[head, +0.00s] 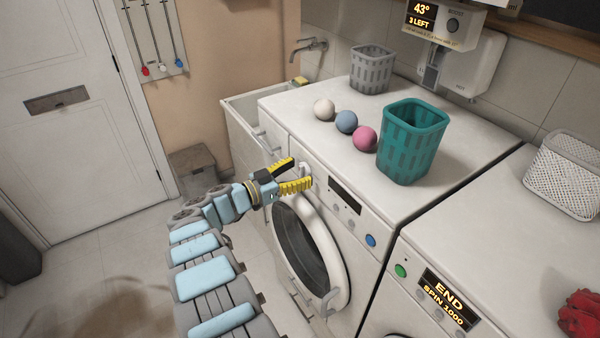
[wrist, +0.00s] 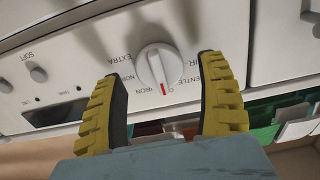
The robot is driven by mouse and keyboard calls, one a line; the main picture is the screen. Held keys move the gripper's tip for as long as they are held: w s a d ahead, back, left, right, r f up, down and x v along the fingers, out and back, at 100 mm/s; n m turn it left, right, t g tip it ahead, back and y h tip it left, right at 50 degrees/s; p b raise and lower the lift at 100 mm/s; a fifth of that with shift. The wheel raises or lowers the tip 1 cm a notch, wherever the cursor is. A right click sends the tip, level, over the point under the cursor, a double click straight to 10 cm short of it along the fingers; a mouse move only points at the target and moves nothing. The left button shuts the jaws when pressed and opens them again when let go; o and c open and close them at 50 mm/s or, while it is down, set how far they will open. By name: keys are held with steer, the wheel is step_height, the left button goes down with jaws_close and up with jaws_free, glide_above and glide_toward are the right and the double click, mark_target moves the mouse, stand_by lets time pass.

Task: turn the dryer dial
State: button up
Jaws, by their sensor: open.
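The dryer (head: 327,215) is the white machine with the round door on the left of the pair. Its dial (wrist: 159,66) is a round white knob with a raised grip and a red mark pointing down in the wrist view; upside-down lettering surrounds it. In the head view the dial (head: 304,170) is partly hidden by my gripper. My gripper (head: 301,172) has yellow ribbed fingers and is open at the panel's left part. In the wrist view its fingertips (wrist: 160,72) lie left and right of the dial, with a gap on both sides.
A teal basket (head: 412,140), a grey basket (head: 371,69) and three balls (head: 346,122) sit on the dryer top. A second machine (head: 470,240) stands at right, its display (head: 445,297) reading END. A sink (head: 258,108) is beyond the dryer.

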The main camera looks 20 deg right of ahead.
steer(key=shift+w+d, duration=0.1)
steer(key=shift+d, duration=0.25)
steer(key=shift+c, duration=0.4)
steer(key=shift+a, duration=0.1)
steer(key=c, duration=1.2)
